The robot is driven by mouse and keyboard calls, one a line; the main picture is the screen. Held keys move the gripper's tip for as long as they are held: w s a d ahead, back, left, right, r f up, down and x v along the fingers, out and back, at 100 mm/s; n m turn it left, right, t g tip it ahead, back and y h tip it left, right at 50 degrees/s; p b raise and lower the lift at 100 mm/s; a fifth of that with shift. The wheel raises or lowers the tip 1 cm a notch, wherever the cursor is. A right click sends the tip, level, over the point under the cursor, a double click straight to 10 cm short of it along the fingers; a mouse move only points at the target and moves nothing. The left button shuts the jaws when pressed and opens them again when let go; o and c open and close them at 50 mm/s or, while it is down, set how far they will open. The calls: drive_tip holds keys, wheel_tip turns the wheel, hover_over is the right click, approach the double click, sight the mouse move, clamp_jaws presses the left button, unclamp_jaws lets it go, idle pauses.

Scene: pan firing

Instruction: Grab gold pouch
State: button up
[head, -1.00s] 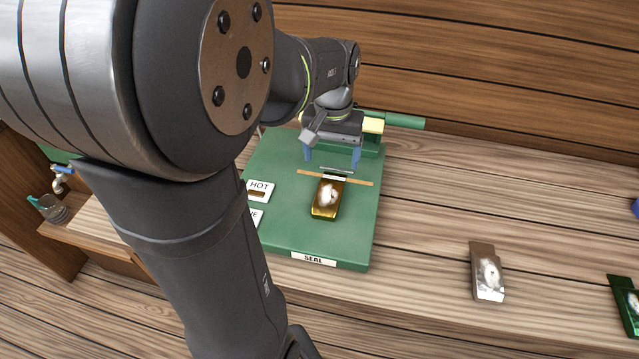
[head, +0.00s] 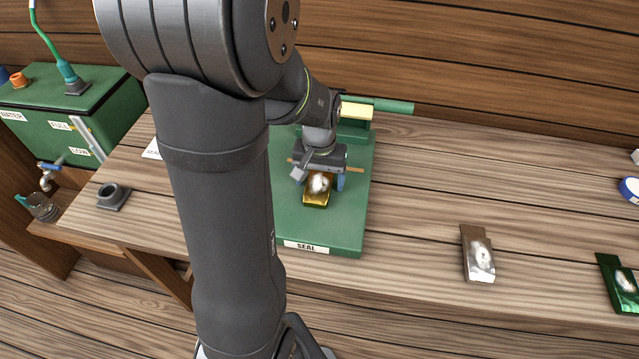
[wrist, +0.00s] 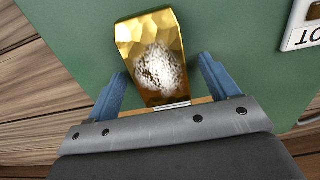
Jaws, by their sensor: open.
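The gold pouch (head: 316,199) lies on the green sealer base (head: 345,225), with a whitish patch on its face. In the wrist view the gold pouch (wrist: 151,35) lies between and beyond my blue fingertips, its lower end between the fingers. My gripper (head: 322,182) is low over the pouch's far end; it also shows in the wrist view (wrist: 160,78). Its fingers are open, one on each side of the pouch, with a gap showing beside them. Whether the fingertips touch the base cannot be told.
A brown pouch (head: 478,254) and a green pouch (head: 620,284) lie on the wooden table to the right. A green sealer arm (head: 393,106) stands behind my gripper. A water tank (head: 75,115) and grey holder (head: 113,197) are at left. The table between sealer and brown pouch is clear.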

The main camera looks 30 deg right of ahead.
drive_tip(key=c, duration=1.1)
drive_tip(key=shift+r, duration=0.1)
